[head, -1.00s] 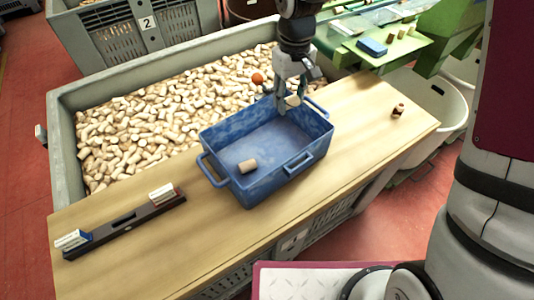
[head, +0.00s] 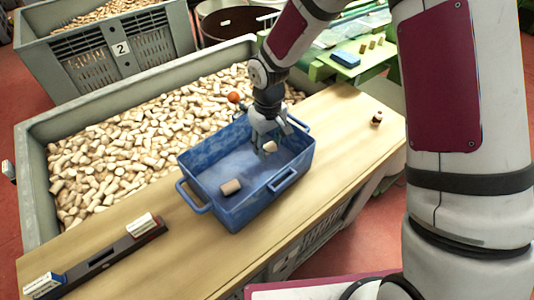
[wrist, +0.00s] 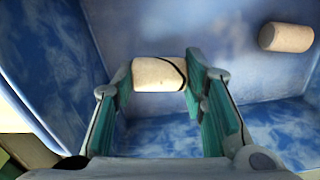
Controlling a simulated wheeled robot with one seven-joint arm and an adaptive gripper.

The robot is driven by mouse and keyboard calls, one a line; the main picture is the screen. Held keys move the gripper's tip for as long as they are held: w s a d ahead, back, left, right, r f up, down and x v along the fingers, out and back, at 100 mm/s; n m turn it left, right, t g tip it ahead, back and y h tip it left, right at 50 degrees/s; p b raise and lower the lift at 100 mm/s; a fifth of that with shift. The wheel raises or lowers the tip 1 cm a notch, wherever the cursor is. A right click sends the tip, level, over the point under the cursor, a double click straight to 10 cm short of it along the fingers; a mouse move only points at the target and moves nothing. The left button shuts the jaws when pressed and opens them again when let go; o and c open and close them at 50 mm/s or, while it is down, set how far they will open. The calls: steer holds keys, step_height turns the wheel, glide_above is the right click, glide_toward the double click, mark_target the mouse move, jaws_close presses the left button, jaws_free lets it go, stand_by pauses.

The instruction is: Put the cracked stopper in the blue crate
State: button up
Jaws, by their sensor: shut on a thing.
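My gripper (head: 270,143) is shut on a pale cork stopper (head: 270,146) inside the upper part of the blue crate (head: 236,213). In the wrist view the held stopper (wrist: 158,74) lies crosswise between the green finger pads, with a dark curved crack line near its right end. A second cork stopper (head: 230,187) lies on the crate floor toward the left; it also shows at upper right in the wrist view (wrist: 286,37), with no crack visible. I cannot tell whether the held stopper touches the crate floor.
The crate stands on a wooden board (head: 345,145) across a grey bin full of corks (head: 130,150). A dark level-like bar (head: 100,255) with small boxes lies at left. A small brown stopper (head: 377,118) stands at right. An orange ball (head: 234,97) lies on the corks.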

mark_target(268, 154)
steer(key=shift+f, duration=1.75)
steer(key=o, duration=0.7)
steer(key=shift+f, duration=0.15)
